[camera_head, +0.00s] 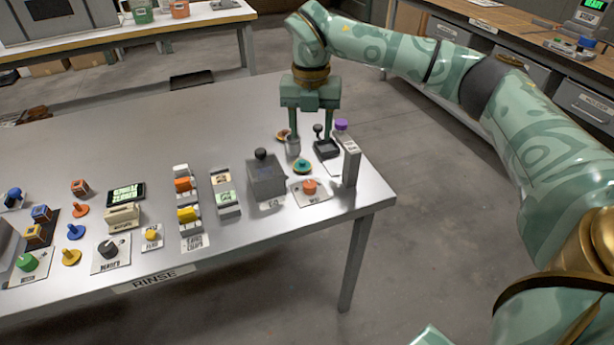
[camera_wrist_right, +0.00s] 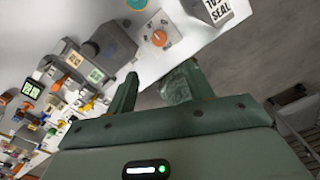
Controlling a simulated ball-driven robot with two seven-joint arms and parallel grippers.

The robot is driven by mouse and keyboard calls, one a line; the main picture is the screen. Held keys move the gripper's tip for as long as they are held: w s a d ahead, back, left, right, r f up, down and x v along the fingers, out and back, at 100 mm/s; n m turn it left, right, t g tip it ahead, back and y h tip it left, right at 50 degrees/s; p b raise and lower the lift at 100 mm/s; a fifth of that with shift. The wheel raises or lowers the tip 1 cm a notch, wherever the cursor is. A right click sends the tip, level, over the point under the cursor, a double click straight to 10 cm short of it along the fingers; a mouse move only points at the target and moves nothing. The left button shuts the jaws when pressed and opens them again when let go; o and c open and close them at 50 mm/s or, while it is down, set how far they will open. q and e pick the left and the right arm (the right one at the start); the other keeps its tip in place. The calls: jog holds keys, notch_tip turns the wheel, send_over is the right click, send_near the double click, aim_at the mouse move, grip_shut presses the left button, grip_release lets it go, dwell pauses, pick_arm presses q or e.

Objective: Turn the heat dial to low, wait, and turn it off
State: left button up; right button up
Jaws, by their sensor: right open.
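Several dials sit on the steel table, and I cannot read which one is the heat dial. An orange dial (camera_head: 310,186) on a white plate is near the table's right end; an orange dial also shows in the wrist view (camera_wrist_right: 159,39). A black dial (camera_head: 107,248) and a green dial (camera_head: 28,262) are on plates along the front left. My right gripper (camera_head: 311,135) points down over the right end, behind the orange dial. Its fingers are apart with nothing visibly between them, also in the wrist view (camera_wrist_right: 160,73). My left gripper is not in view.
A grey box with a black knob (camera_head: 267,180) stands left of the orange dial. A small grey cup (camera_head: 293,148) and a black joystick (camera_head: 325,147) are close to my right fingers. The table's back left is clear.

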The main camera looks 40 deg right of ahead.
aim_at(310, 183)
notch_tip(310, 183, down, 16)
jog(key=b, duration=0.5)
jog(key=shift+w+r+b, duration=0.1)
jog(key=shift+r+b, duration=0.05)
jog(key=shift+b, duration=0.25)
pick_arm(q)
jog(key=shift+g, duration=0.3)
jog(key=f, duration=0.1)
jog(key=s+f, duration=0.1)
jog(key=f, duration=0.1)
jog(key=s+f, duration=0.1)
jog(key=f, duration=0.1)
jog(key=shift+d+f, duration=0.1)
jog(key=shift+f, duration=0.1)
pick_arm(e)
jog(key=c, duration=1)
